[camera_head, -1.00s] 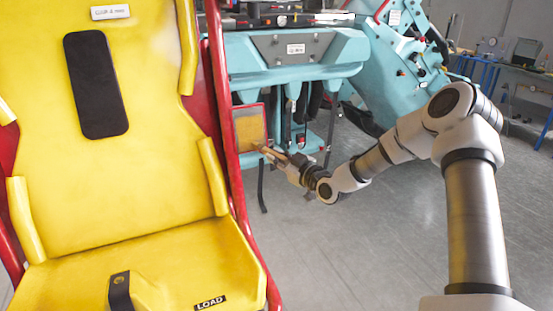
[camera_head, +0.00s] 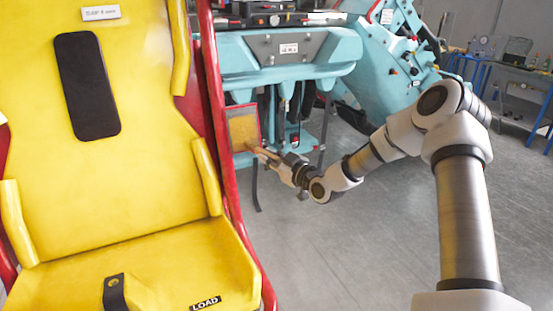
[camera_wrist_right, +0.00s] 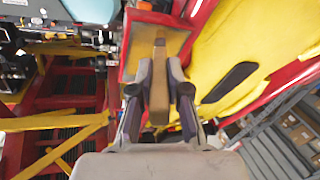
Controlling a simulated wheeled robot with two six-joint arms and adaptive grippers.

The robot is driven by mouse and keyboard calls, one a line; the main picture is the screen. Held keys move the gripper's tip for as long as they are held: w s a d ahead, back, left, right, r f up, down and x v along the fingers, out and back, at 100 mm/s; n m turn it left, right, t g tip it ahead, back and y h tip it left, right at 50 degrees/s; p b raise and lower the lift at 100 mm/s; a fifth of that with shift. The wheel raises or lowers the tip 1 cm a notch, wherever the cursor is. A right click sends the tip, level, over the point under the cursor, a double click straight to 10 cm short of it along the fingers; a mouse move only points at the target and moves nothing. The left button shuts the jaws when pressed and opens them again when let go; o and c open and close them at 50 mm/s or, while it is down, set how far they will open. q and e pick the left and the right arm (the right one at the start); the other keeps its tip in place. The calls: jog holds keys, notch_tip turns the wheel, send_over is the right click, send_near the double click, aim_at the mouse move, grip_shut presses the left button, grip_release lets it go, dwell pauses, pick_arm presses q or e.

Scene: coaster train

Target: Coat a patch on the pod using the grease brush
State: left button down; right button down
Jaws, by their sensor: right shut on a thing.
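The pod is a yellow seat (camera_head: 130,190) with a red frame, filling the left of the head view. A red-edged, yellow-brown patch (camera_head: 243,128) is on the pod's right side; it also shows in the right wrist view (camera_wrist_right: 137,50). My right gripper (camera_head: 282,164) is shut on the wooden handle of the grease brush (camera_head: 262,153). In the right wrist view the brush (camera_wrist_right: 158,85) points at the patch between the fingers (camera_wrist_right: 158,78). Its tip overlaps the patch's lower part; I cannot tell whether it touches. My left gripper is out of view.
A teal machine (camera_head: 285,65) stands just behind the patch, with dark hanging parts beneath it. Tools lie on its top. A blue-legged workbench (camera_head: 500,70) stands at the far right. The grey floor (camera_head: 345,240) below my right arm is clear.

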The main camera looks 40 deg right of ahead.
aim_at(279, 163)
jog(key=shift+s+r+p, duration=0.2)
jog(key=shift+s+p, duration=0.1)
jog(key=shift+p, duration=0.2)
jog(key=s+p, duration=0.1)
jog(key=s+r+p, duration=0.1)
jog(key=s+p, duration=0.1)
jog(key=s+a+p, duration=0.1)
jog(key=shift+s+r+p, duration=0.15)
jog(key=shift+s+p, duration=0.2)
jog(key=shift+s, duration=0.05)
jog(key=shift+s+a, duration=0.15)
jog(key=shift+s, duration=0.05)
jog(key=shift+f, duration=0.2)
